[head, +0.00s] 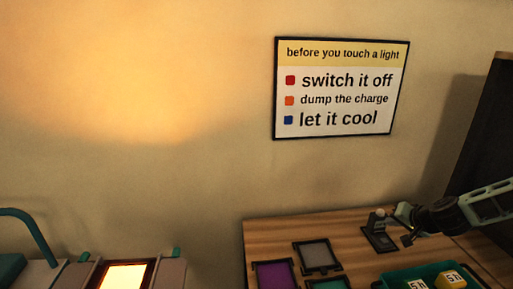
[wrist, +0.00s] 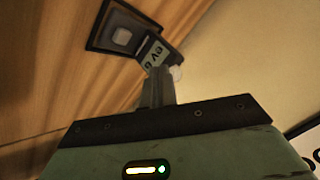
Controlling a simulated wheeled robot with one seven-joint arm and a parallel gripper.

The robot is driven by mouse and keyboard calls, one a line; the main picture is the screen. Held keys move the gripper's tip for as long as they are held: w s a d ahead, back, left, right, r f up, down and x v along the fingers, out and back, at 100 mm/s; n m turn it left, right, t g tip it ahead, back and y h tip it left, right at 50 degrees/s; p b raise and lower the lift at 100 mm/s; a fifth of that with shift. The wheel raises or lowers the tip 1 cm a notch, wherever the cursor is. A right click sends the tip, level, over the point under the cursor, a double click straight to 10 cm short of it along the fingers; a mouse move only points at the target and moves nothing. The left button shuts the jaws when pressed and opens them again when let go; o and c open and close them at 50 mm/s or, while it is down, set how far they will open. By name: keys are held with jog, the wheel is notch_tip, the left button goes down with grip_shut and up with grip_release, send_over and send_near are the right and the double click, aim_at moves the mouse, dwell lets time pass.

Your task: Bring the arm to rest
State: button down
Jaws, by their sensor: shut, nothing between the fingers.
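My gripper (head: 403,227) shows at the right of the head view, at the end of my arm coming in from the right edge. Its fingers are together and hold nothing. In the wrist view the shut fingers (wrist: 158,85) point up the picture. A small dark stand (head: 380,238) with a pale round knob on top is on the wooden table just left of the gripper. In the wrist view the stand (wrist: 100,40) has a dark square base and a lettered label, just beyond the fingertips. I cannot tell whether they touch it.
The wooden table (head: 275,235) bears a purple framed panel (head: 274,275), a grey one (head: 317,256), a teal one and a teal tray (head: 398,280) with yellow-topped blocks. A lit panel (head: 124,276) glows at lower left. A sign (head: 340,88) hangs on the wall. A dark upright panel (head: 487,135) stands right.

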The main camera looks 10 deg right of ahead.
jog(key=s+a+r+n+g+y, duration=0.1)
jog(key=s+a+r+n+g, duration=0.15)
jog(key=a, duration=0.65)
jog(key=s+a+r+n+g+y+b, duration=0.15)
jog(key=a+n, duration=0.25)
jog(key=a, duration=0.5)
jog(key=s+a+r+n+g+y, duration=0.1)
jog(key=a+r+n+g, duration=0.15)
jog(key=a, duration=0.65)
jog(key=s+a+r+n+g+h, duration=0.1)
jog(key=s+a+r+n, duration=0.1)
jog(key=s, duration=0.6)
jog(key=s+a+r+n+h, duration=0.1)
jog(key=s+a+r+n, duration=0.1)
jog(key=s+a+r, duration=0.3)
jog(key=s+a+r+n+g+h+b, duration=0.1)
jog(key=s+a+r+n, duration=0.2)
jog(key=s, duration=0.9)
jog(key=a+r, duration=0.1)
jog(key=a, duration=0.2)
jog(key=shift+g, duration=0.35)
